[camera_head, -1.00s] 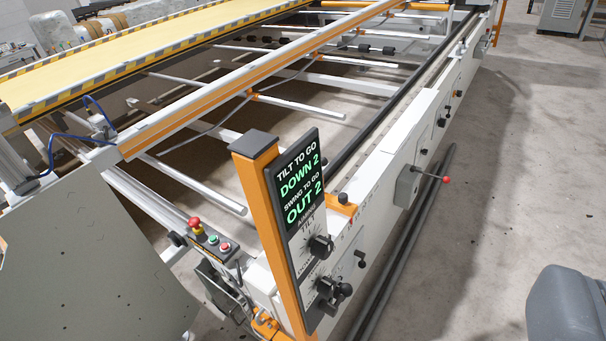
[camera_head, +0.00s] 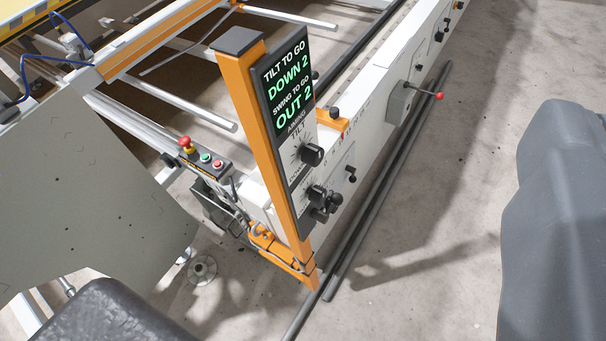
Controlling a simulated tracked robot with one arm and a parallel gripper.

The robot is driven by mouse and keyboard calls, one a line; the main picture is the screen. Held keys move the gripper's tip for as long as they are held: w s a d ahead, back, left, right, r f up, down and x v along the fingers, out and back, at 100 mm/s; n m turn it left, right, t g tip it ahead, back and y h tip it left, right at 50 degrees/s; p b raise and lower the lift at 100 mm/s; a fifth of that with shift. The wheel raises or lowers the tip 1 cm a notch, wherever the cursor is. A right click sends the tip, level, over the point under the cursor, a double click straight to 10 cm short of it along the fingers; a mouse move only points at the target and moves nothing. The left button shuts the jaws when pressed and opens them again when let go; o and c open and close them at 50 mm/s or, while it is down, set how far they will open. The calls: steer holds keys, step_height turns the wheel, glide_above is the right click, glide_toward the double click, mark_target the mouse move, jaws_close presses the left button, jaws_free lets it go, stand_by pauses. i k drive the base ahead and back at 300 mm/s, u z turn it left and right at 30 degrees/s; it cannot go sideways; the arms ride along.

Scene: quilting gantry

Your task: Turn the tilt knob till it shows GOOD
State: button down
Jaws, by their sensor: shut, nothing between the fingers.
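The aiming panel (camera_head: 273,101) stands on an orange post (camera_head: 251,110) in the middle of the view. Below the screen, under the word TILT, is the black tilt knob (camera_head: 312,155), seen from the side against a marked dial. A second black knob (camera_head: 316,195) sits lower on the same panel. The tilt knob's pointer is too small to read. My gripper's fingertips do not show, and nothing touches the tilt knob.
A control box (camera_head: 203,160) with a red emergency button (camera_head: 186,143) is left of the post. A red-tipped lever (camera_head: 438,96) and other small handles line the white rail (camera_head: 383,75). Dark pipes (camera_head: 375,228) lie on the floor.

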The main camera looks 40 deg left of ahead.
mark_target(312, 154)
steer(key=u, duration=1.05)
steer(key=k, duration=1.05)
steer(key=z, duration=1.15)
steer(key=i, duration=1)
steer(key=u, duration=0.05)
